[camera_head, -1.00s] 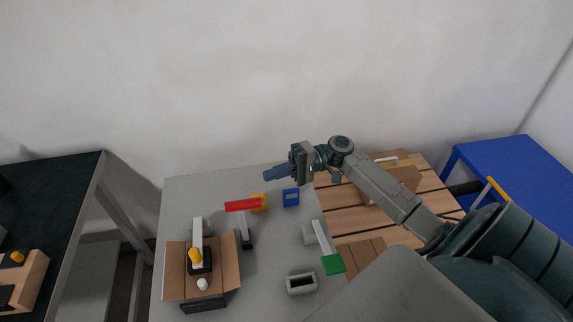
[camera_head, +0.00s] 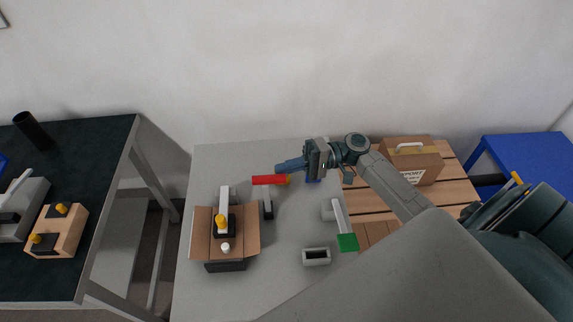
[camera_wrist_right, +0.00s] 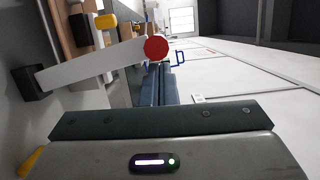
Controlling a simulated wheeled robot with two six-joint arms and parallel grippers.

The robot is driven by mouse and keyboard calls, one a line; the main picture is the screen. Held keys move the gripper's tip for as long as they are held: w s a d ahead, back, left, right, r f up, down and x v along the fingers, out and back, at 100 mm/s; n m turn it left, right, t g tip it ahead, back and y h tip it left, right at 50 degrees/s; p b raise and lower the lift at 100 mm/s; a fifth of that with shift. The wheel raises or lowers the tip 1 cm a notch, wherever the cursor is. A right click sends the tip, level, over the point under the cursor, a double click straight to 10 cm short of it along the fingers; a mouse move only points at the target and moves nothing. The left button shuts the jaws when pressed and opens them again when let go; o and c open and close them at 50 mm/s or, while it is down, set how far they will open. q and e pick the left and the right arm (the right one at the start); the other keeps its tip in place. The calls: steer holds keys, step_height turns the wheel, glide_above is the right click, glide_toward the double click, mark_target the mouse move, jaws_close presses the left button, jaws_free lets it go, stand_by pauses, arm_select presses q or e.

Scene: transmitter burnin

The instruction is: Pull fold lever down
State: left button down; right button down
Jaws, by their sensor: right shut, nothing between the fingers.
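A lever with a red handle (camera_head: 269,180) stands over the grey table, its handle raised above a dark base (camera_head: 267,211). In the right wrist view the lever shows as a pale bar (camera_wrist_right: 95,63) with a round red end (camera_wrist_right: 156,48). My right gripper (camera_head: 278,168) is shut and empty, its fingertips close to the red handle; I cannot tell whether they touch. The shut fingers (camera_wrist_right: 162,85) also show in the wrist view, just below the red end. A second lever, with a green handle (camera_head: 347,242), stands to the right. My left gripper is out of view.
An open cardboard box (camera_head: 200,235) sits around a dark fixture on the grey table (camera_head: 285,222). A small grey open bin (camera_head: 316,257) is near the green handle. A wooden slatted table (camera_head: 460,180) with a brown carton (camera_head: 424,168) stands at right, and a dark table (camera_head: 95,145) at left.

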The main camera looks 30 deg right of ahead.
steer(key=shift+s, duration=0.1)
steer(key=s+a+f+n+b, duration=0.2)
steer(key=s+b, duration=0.1)
steer(key=s, duration=0.2)
steer(key=s+a+f+n+h+b, duration=0.1)
steer(key=s+a+f+n+b, duration=0.2)
steer(key=s, duration=0.3)
steer(key=shift+a+n+h+b, duration=0.25)
steer(key=shift+n+h+b, duration=0.05)
steer(key=shift+b, duration=0.45)
steer(key=shift+s, duration=0.1)
steer(key=shift+r, duration=0.15)
